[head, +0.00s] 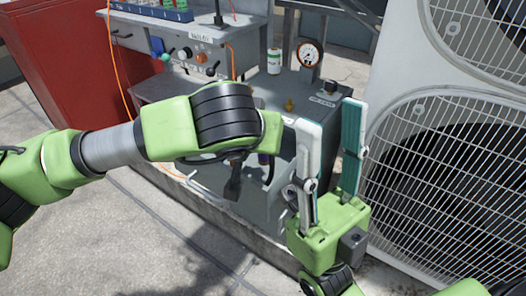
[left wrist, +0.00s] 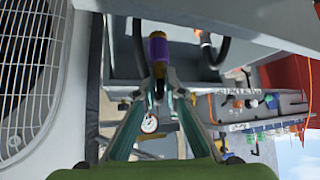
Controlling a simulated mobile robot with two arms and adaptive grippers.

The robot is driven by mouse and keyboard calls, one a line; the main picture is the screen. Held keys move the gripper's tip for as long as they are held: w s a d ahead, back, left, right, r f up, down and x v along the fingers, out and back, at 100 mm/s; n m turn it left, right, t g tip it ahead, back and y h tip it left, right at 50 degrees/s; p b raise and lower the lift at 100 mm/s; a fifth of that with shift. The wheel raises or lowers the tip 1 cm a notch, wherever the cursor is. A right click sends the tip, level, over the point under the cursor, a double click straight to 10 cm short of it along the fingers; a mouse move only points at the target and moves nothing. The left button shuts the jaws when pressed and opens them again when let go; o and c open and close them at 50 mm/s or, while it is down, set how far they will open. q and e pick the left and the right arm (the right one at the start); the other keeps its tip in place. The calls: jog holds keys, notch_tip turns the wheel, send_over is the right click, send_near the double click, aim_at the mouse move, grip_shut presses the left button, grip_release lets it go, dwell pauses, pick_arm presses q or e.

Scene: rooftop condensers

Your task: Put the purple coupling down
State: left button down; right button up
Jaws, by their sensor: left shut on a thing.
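A grey bench unit (head: 345,92) carries a round gauge (head: 309,54) and a white-and-green canister (head: 274,61). A control panel (head: 196,56) stands behind. A red cabinet (head: 70,60) is at the left, a white condenser (head: 398,60) at the right. An orange cable (head: 113,60) hangs by the bench.

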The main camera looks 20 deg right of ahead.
aim_at(262, 155)
pick_arm(q)
notch_tip(262, 155, down, 3)
jog(key=shift+w+f+b, duration=0.1)
jog(key=shift+f+b, duration=0.1)
jog(key=shift+b, duration=0.1)
jog(key=shift+r, duration=0.1)
jog(key=shift+f+b, duration=0.7)
jog(key=shift+b, duration=0.15)
jog(key=c, duration=2.1)
grip_release()
jog(key=shift+r, duration=0.15)
